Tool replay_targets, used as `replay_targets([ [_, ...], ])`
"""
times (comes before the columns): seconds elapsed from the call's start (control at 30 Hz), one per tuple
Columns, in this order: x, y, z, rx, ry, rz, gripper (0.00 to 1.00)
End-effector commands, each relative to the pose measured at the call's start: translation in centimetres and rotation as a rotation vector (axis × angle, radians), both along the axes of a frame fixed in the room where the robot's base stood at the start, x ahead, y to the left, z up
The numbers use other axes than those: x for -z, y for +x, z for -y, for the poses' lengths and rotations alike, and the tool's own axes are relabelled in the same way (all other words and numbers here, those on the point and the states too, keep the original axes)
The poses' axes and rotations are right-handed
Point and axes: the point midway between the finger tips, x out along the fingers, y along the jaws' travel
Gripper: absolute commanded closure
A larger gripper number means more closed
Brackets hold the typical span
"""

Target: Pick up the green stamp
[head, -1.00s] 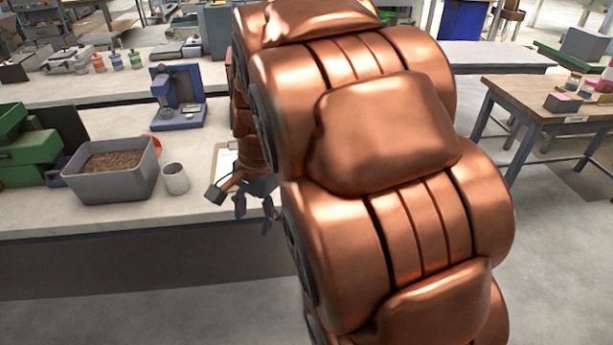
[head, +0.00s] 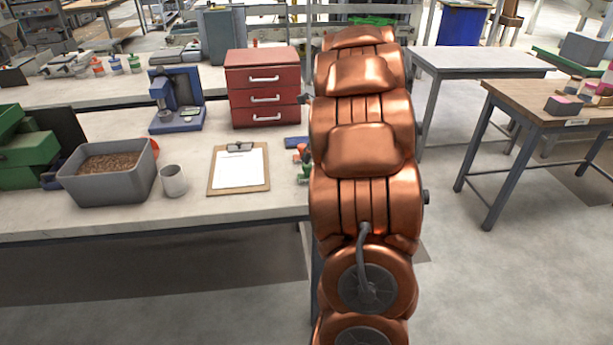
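A small green object (head: 304,173), which looks like the green stamp, stands on the near workbench just left of my copper arm. The arm hides part of it, so its full shape does not show. A small orange object (head: 301,152) is right behind it, also partly covered. My gripper does not show; my arm stretches away from the camera and hides its own end. I cannot see whether the gripper is open or shut, or how near it is to the green object.
A clipboard with paper (head: 238,168) lies left of the green object. A wooden-topped table (head: 520,95) stands right.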

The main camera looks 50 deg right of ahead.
Motion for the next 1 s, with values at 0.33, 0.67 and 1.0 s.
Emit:
replay_targets([
  [0.33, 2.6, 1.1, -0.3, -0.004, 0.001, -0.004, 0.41],
  [0.67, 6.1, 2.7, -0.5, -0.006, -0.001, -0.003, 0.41],
  [1.0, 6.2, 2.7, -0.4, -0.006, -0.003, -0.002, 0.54],
])
